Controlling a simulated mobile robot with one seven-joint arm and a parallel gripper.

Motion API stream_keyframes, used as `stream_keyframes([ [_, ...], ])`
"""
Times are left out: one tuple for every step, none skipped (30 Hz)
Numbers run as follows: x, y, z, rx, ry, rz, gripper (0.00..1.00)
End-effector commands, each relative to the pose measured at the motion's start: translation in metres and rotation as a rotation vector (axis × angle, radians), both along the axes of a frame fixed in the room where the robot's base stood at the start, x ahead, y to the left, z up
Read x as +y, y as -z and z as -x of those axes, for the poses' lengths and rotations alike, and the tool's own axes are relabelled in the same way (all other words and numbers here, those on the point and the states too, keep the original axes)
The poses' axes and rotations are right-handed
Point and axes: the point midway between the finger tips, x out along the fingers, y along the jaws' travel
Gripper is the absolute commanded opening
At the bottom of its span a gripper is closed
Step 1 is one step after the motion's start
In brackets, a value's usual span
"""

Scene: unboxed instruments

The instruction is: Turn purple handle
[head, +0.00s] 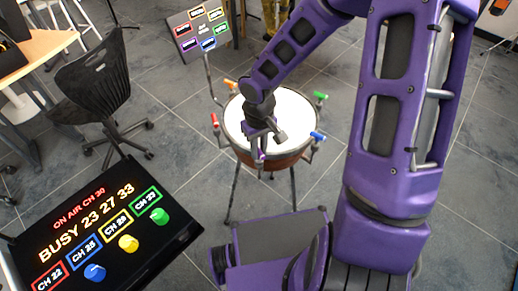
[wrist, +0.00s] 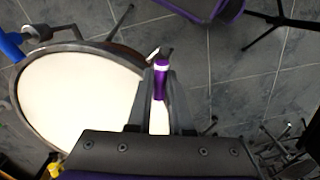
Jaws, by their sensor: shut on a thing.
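A round drum (head: 285,112) with a white head stands on thin legs, with coloured handles around its rim. In the wrist view, the purple handle (wrist: 161,82), with a white band, sits between the two fingers of my gripper (wrist: 161,76) at the rim. The fingers are shut on it, and its lower part is partly hidden between them. In the head view my gripper (head: 261,153) is at the near side of the drum, and little of the purple handle can be made out there.
Other rim handles are orange (head: 230,83), green (head: 320,96), blue (head: 317,136) and red (head: 215,120). A lit display panel with knobs (head: 113,232) is at the lower left. A black chair (head: 92,82) stands left, and another screen (head: 201,30) behind. Tiled floor between is clear.

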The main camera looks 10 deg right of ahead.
Motion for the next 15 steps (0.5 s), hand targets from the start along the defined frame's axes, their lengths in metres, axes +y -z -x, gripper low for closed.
stream_keyframes([
  [-0.0002, -0.0001, -0.0002, 0.0, 0.0, 0.0, 0.0],
  [-0.0002, -0.0002, -0.0002, 0.0, 0.0, 0.0, 0.0],
  [-0.0003, -0.0002, -0.0002, 0.0, 0.0, 0.0, 0.0],
  [-0.0003, -0.0002, -0.0002, 0.0, 0.0, 0.0, 0.0],
  [-0.0003, -0.0002, -0.0002, 0.0, 0.0, 0.001, 0.0],
  [-0.0003, -0.0003, -0.0002, 0.0, -0.002, 0.001, 0.0],
  [-0.0003, -0.0004, -0.0002, 0.0, -0.004, 0.001, 0.0],
  [-0.0002, -0.0005, -0.0002, 0.0, -0.007, 0.001, 0.0],
  [-0.0001, -0.0007, -0.0001, 0.0, -0.014, 0.001, 0.0],
  [0.0, -0.0008, -0.0002, 0.0, -0.02, 0.0, 0.0],
  [0.0001, -0.001, -0.0002, 0.0, -0.028, 0.0, 0.0],
  [0.0, -0.0011, -0.0001, 0.0, -0.041, 0.0, 0.0],
  [-0.0001, -0.0013, -0.0001, 0.0, -0.053, 0.0, 0.0],
  [-0.0002, -0.0014, -0.0001, 0.0, -0.065, 0.0, 0.0],
  [-0.0002, -0.0016, -0.0001, 0.0, -0.087, 0.0, 0.0],
])
